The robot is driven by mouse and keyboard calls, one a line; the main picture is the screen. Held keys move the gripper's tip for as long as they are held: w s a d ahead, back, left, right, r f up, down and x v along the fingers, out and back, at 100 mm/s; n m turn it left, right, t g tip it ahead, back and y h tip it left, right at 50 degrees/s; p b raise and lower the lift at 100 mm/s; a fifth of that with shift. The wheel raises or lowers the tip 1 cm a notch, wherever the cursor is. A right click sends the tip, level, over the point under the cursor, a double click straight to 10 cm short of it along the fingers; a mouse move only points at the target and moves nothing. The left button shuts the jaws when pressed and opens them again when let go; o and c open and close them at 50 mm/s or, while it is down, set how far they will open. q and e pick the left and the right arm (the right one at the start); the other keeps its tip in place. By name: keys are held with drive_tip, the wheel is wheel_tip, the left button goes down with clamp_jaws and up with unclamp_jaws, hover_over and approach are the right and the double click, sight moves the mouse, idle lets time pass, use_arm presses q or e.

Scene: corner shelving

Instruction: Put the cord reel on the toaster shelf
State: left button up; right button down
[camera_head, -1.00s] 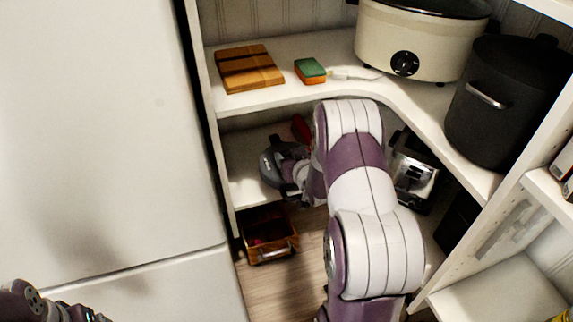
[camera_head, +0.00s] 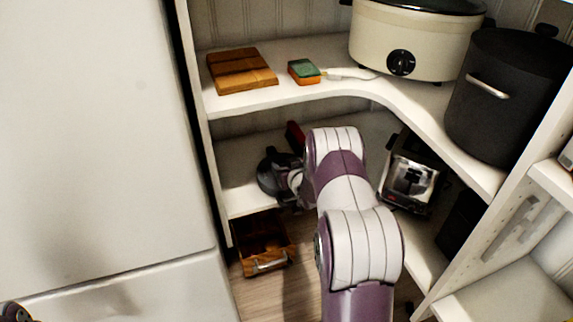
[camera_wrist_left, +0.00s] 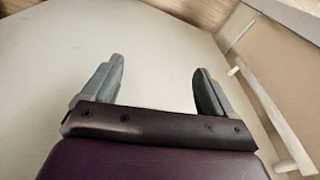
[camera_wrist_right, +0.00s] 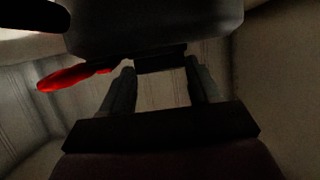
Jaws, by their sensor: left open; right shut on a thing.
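The cord reel (camera_head: 272,174), a dark round thing, is at the left end of the lower shelf in the head view. My right gripper (camera_head: 297,190) is shut on it, partly hidden by its own arm. In the right wrist view the reel (camera_wrist_right: 155,30) is a dark shape at the tips of my right gripper (camera_wrist_right: 160,85). I cannot tell whether it touches the shelf. The toaster (camera_head: 412,180), silver and black, stands on the same lower shelf (camera_head: 240,160), right of my arm. My left gripper (camera_wrist_left: 158,85) is open and empty in the left wrist view, before a pale surface.
A red object (camera_head: 295,137) lies behind the reel; it also shows in the right wrist view (camera_wrist_right: 75,77). A wooden crate (camera_head: 268,265) is below. The upper shelf (camera_head: 265,97) holds a cutting board (camera_head: 241,71), sponge (camera_head: 304,71), cooker (camera_head: 410,40) and black pot (camera_head: 505,95).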

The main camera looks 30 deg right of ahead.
drive_tip(key=shift+c, duration=1.2)
unclamp_jaws()
drive_tip(key=p+v, duration=0.4)
drive_tip(key=v, duration=0.8)
drive_tip(key=s+a+r+n+g+y, duration=0.1)
drive_tip(key=s+a+r+g, duration=0.15)
drive_tip(key=a, duration=0.45)
drive_tip(key=s+a+r+n+g+y, duration=0.1)
drive_tip(key=s+a+r+g, duration=0.2)
drive_tip(key=a, duration=0.4)
drive_tip(key=s+a+r+n+g+y, duration=0.15)
drive_tip(key=s+a+g, duration=0.5)
drive_tip(key=s, duration=0.65)
wheel_tip(320, 180, up, 32)
drive_tip(key=p, duration=3.1)
drive_tip(key=shift+a+p, duration=0.35)
drive_tip(key=shift+a, duration=0.05)
